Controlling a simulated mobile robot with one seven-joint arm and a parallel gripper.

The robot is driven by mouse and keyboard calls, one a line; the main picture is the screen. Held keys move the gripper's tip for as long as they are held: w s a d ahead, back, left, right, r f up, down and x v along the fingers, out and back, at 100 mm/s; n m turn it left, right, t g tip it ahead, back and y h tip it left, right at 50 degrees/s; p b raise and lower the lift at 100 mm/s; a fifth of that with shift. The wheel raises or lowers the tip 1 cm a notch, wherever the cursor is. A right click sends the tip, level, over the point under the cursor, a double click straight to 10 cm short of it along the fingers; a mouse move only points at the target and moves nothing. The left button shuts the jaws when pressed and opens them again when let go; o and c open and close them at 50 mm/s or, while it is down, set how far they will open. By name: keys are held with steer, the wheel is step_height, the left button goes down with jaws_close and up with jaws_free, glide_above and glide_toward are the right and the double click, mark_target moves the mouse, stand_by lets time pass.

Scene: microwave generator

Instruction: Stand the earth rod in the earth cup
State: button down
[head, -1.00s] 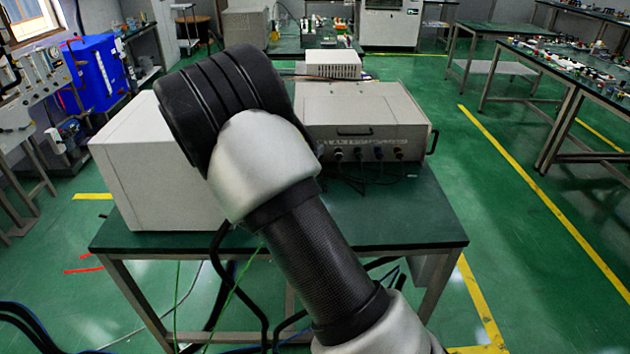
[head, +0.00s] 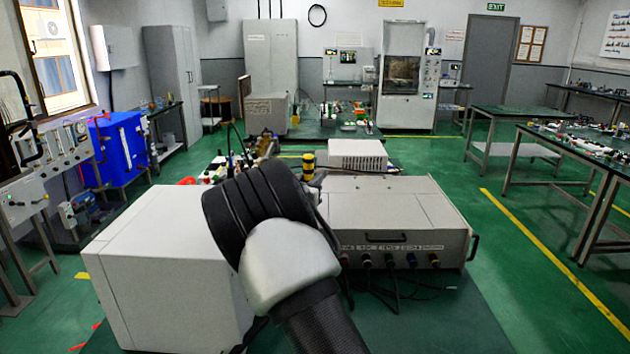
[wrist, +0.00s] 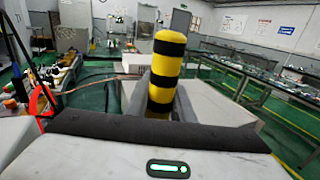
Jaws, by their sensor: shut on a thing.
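The earth rod (wrist: 165,70) shows its yellow and black banded upper end in the wrist view, standing nearly upright just beyond my gripper (wrist: 162,122). In the head view the banded end of the rod (head: 308,165) shows just past my arm, above the rear left of the grey instrument case. I cannot make out the earth cup in either view.
A white box (head: 165,265) and the grey instrument case (head: 395,220) with cables at its front stand on a green-topped table. A smaller white unit (head: 357,154) is behind the case. Open green floor (head: 540,270) lies to the right.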

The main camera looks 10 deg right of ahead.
steer(key=shift+s+b, duration=0.1)
steer(key=shift+b, duration=0.2)
step_height(320, 180, down, 12)
steer(key=b, duration=0.9)
stand_by(0.4)
steer(key=shift+f+b, duration=0.6)
stand_by(0.4)
steer(key=c, duration=1.5)
jaws_free()
steer(key=shift+o, duration=0.2)
steer(key=v, duration=0.7)
steer(key=shift+s+a+p, duration=0.15)
steer(key=shift+s+p, duration=0.1)
steer(key=shift+p, duration=0.15)
